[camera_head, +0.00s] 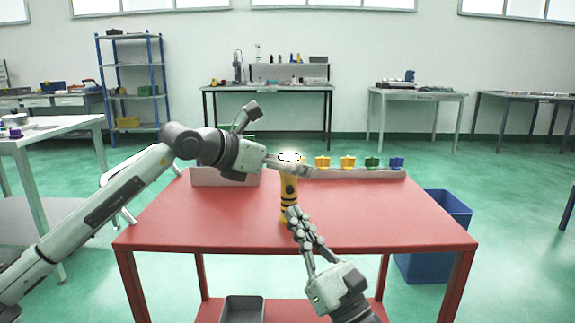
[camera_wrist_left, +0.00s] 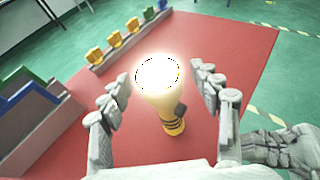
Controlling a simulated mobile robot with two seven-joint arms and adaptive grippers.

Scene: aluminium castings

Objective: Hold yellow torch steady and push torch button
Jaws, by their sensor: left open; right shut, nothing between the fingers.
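The yellow torch (camera_head: 289,188) with black bands stands upright on the red table, its lens end up. In the left wrist view the torch (camera_wrist_left: 168,108) shows a glowing white lens and a dark button on its side. My left gripper (camera_head: 282,164) is open at the torch's head; in its wrist view the fingers stand on both sides with gaps. My right gripper (camera_head: 294,212) is shut and empty, its fingertips in front of the torch's lower body. I cannot tell whether they touch it. The right gripper also shows at the wrist view's lower right (camera_wrist_left: 272,150).
The red table (camera_head: 390,215) is mostly clear around the torch. A rail (camera_head: 375,174) with yellow, green and blue pieces lies along its back edge. A grey bin (camera_head: 225,178) stands at the back left. A blue bin (camera_head: 422,265) is on the floor at the right.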

